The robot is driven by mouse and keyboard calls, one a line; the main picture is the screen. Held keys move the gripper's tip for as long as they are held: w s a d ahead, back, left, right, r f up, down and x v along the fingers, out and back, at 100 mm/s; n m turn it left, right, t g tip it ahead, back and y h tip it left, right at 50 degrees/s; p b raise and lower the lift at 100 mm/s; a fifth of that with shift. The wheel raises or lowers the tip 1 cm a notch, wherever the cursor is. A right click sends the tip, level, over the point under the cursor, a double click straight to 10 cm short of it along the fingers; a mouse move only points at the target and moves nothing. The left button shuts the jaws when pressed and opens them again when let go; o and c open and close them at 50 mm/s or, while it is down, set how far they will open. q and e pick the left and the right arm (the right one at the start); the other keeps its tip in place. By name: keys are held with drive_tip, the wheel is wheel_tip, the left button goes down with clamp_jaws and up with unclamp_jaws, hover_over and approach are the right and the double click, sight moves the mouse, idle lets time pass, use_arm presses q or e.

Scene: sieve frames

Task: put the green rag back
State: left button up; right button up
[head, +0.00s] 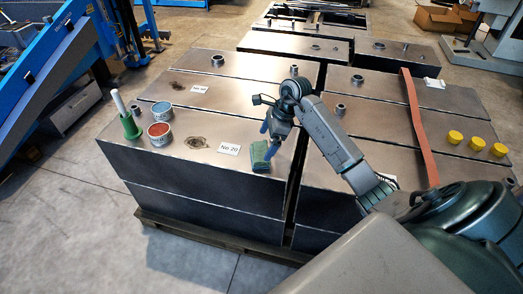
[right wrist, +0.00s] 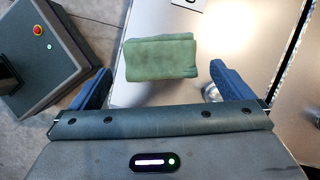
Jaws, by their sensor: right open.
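The green rag (head: 260,154) is a folded block lying on the front metal box top, near its right edge, right of the "No 20" label. It also shows whole in the right wrist view (right wrist: 160,58), just ahead of the fingers and centred between them, with a gap on both sides. My right gripper (head: 269,136) is at the rag, its blue fingers spread; in the right wrist view the jaws (right wrist: 160,84) are open and empty. I cannot tell how high the fingertips are above the box top. My left gripper is out of view.
A label (head: 229,149) lies left of the rag. An orange strap (head: 419,128) and yellow caps (head: 477,144) lie on the right box. A narrow gap separates the boxes.

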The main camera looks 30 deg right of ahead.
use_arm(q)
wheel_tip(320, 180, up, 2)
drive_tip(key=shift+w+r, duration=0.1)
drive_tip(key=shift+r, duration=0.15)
use_arm(e)
drive_tip(key=v, duration=0.6)
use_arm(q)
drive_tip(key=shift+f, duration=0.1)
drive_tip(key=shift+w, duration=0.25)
